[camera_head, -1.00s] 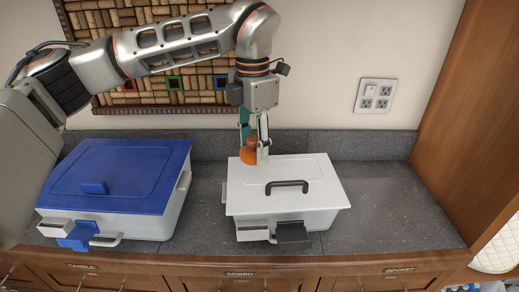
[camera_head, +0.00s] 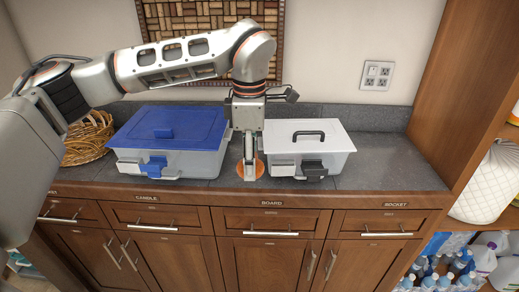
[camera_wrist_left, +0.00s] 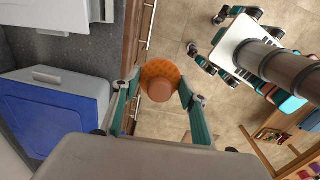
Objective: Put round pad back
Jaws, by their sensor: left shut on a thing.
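The round pad (camera_head: 241,171) is an orange disc with a rounded brown-orange knob. In the left wrist view the pad (camera_wrist_left: 160,72) sits between the fingertips, knob towards the camera. My left gripper (camera_head: 249,168) is shut on it, pointing down at the front of the counter, between the blue-lidded box and the white box. The fingers partly hide the pad in the head view. In the left wrist view my left gripper (camera_wrist_left: 160,88) and the pad have floor and cabinet fronts behind them. My right gripper is in no view.
A blue-lidded box (camera_head: 180,125) stands left of the gripper and a white-lidded box (camera_head: 330,140) right. A wicker basket (camera_head: 88,140) is far left. Bare counter (camera_head: 395,165) lies right.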

